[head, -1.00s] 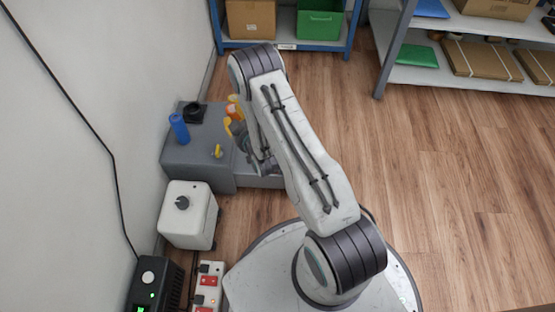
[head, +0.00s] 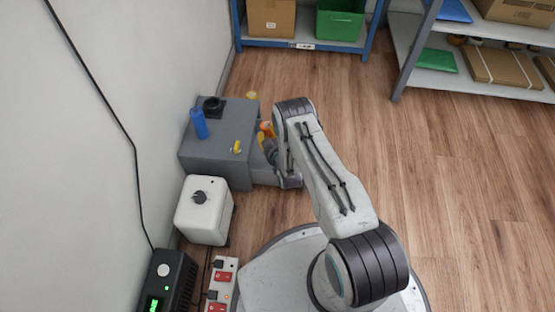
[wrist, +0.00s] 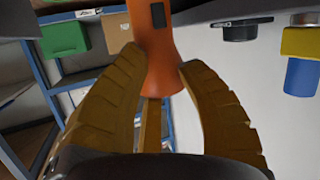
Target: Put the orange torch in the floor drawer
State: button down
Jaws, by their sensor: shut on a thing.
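The orange torch (wrist: 158,45) stands up between the yellow fingers of my gripper (wrist: 160,68), which is shut on it. In the head view only a bit of the torch (head: 266,128) shows, and my gripper (head: 264,141) is partly hidden behind my arm. The grey floor cabinet (head: 212,158) stands against the wall. A lower grey part, apparently the pulled-out drawer (head: 262,176), juts from its right side. My gripper is beside the cabinet, near that drawer; its height above it is hard to tell. The drawer's inside is mostly hidden.
On the cabinet are a blue cylinder (head: 199,123), a black round thing (head: 213,105) and a small yellow object (head: 236,147). A small yellow thing (head: 251,95) shows behind it. A white box (head: 204,209) and power strip (head: 220,284) are in front. Floor to the right is clear.

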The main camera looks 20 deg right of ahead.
jog(key=r+p, duration=0.1)
jog(key=s+a+r+p, duration=0.1)
jog(key=s+r+p, duration=0.1)
jog(key=shift+a+r+p, duration=0.3)
jog(key=shift+a+r, duration=0.05)
jog(key=shift+a, duration=0.05)
jog(key=shift+s+a+r+y, duration=0.15)
jog(key=shift+s+r+y, duration=0.05)
jog(key=shift+s+y, duration=0.1)
jog(key=shift+s+a+f+t, duration=0.1)
jog(key=shift+s+f+t, duration=0.05)
jog(key=shift+t, duration=0.15)
jog(key=w+f+b, duration=0.4)
jog(key=f+b, duration=0.5)
jog(key=f, duration=0.5)
jog(key=shift+a+n+b, duration=0.15)
jog(key=shift+n+b, duration=0.15)
jog(key=shift+f, duration=0.2)
jog(key=c, duration=0.9)
grip_release()
jog(key=shift+s, duration=0.1)
jog(key=shift+o, duration=0.2)
